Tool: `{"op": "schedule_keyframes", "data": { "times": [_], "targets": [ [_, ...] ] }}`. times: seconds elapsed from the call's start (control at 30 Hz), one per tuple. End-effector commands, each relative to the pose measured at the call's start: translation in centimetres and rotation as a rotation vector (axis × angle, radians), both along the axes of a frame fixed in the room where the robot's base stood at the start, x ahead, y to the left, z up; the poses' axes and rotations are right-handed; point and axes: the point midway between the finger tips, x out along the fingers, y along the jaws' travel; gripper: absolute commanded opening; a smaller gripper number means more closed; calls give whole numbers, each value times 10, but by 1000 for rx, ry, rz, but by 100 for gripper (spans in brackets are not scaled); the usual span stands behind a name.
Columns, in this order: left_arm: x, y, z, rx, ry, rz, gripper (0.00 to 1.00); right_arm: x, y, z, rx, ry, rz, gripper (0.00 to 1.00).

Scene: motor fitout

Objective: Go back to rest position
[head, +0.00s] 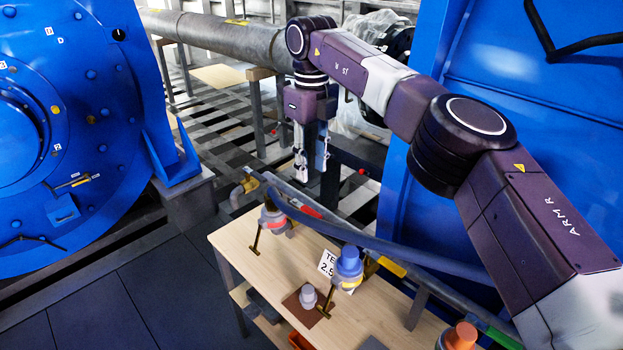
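My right arm comes in from the right, purple and grey, and reaches over to the upper middle of the head view. My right gripper (311,166) points down, beyond the far left end of the wooden table (232,238). Its two pale fingers stand apart with a dark gap between them, and I see nothing held there. My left gripper and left arm are not in view.
On the table stand a blue-capped fitting (349,262), a red-and-grey fitting (273,218), a small grey cap (308,296) and an orange-topped piece (461,335). Large blue machines stand left (60,120) and right (540,100). Dark floor (130,290) is clear at lower left.

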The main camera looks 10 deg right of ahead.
Motion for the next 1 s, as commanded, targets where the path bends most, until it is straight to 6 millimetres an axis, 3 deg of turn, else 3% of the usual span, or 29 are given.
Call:
{"op": "schedule_keyframes", "data": {
  "times": [0.43, 0.7, 1.0],
  "targets": [
    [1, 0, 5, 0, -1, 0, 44, 0, 0, 9, 0, 1, 1, 31],
    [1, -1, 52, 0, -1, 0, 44, 0, 0, 57, 0, 0, 1, 31],
    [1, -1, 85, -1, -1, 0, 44, 0, 0, 88, 0, 1, 1, 31]
  ]
}}
